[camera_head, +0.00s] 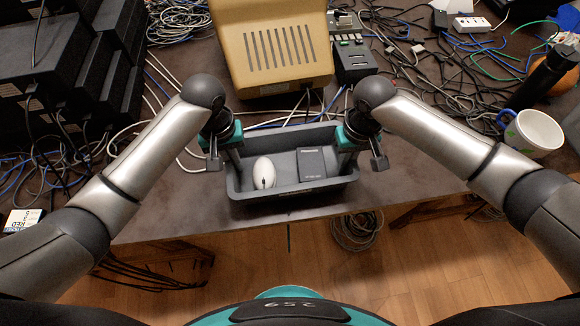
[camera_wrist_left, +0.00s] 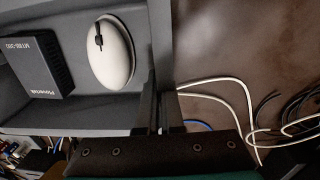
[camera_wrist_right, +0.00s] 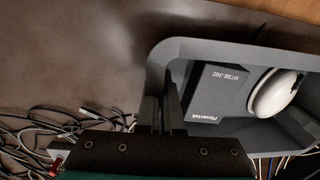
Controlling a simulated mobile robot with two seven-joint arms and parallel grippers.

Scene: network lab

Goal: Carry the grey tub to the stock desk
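The grey tub (camera_head: 290,199) is near the front edge of the dark table, upright. It holds a white mouse (camera_head: 264,172) and a dark box (camera_head: 312,165), both also visible in the wrist views. My left gripper (camera_head: 234,160) is at the tub's left wall, its fingers close on either side of the wall in the left wrist view (camera_wrist_left: 160,112). My right gripper (camera_head: 347,158) is shut on the right wall in the same way, as the right wrist view (camera_wrist_right: 161,112) shows. Whether the tub's underside touches the table is hidden.
A beige vented case (camera_head: 275,50) and a dark device (camera_head: 352,60) stand just behind the tub. Black equipment (camera_head: 60,80) is stacked at left. A white mug (camera_head: 533,133) and black bottle (camera_head: 548,78) stand at right. Loose cables cover much of the table.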

